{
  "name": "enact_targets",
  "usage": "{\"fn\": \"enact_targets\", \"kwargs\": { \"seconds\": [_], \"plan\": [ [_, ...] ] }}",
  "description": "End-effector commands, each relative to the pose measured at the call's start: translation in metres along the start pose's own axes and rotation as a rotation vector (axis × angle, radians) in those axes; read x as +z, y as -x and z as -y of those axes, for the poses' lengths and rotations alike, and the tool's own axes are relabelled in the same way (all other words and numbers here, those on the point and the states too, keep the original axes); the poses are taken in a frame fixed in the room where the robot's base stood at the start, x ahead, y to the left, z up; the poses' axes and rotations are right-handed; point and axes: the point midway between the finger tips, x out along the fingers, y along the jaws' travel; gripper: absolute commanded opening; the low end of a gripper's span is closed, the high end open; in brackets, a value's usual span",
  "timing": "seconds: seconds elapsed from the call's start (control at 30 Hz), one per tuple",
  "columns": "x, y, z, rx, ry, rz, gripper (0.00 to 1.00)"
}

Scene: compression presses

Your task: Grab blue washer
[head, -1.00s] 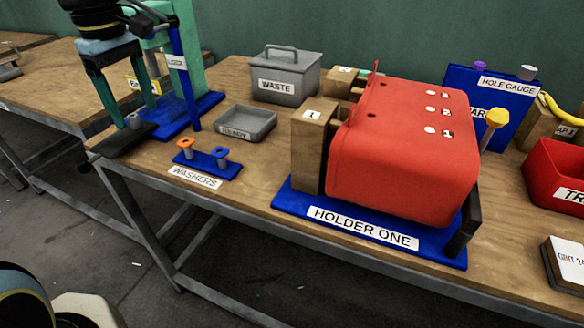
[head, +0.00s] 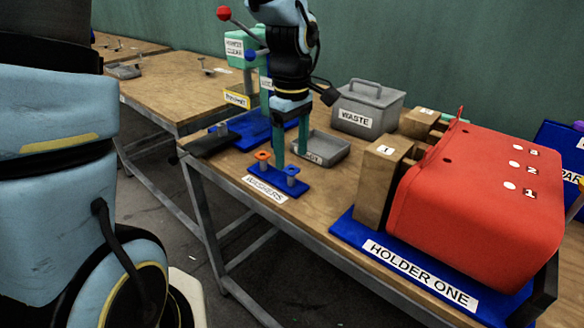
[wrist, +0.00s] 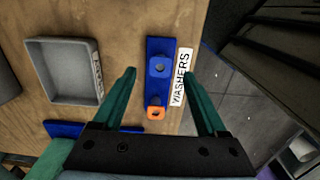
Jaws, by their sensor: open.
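The blue washer (head: 292,171) sits on the right end of the small blue washer stand (head: 264,183), with an orange washer (head: 262,156) at the other end. My gripper (head: 291,161) is open and points down over the stand. In the wrist view the blue washer appears between the open fingertips of my gripper (wrist: 160,74). Nothing is held. I cannot tell the exact height gap.
A grey tray (head: 340,150) lies just behind the stand, with a grey waste bin (head: 390,106) beyond it. Holder One's blue base (head: 345,228) with a wooden block (head: 378,190) and red body (head: 470,205) stands to the right. The table's front edge is close to the stand.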

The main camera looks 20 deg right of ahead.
Motion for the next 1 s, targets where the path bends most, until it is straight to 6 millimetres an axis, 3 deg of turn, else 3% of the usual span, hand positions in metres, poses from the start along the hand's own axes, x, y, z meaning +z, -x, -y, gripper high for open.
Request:
{"fn": "enact_targets", "kwargs": {
  "seconds": [0.23,1.0],
  "plan": [
    [0.000,-0.025,0.001,-0.001,0.000,0.001,0.75],
    [0.000,-0.031,0.001,0.001,0.000,0.000,0.75]
  ]
}}
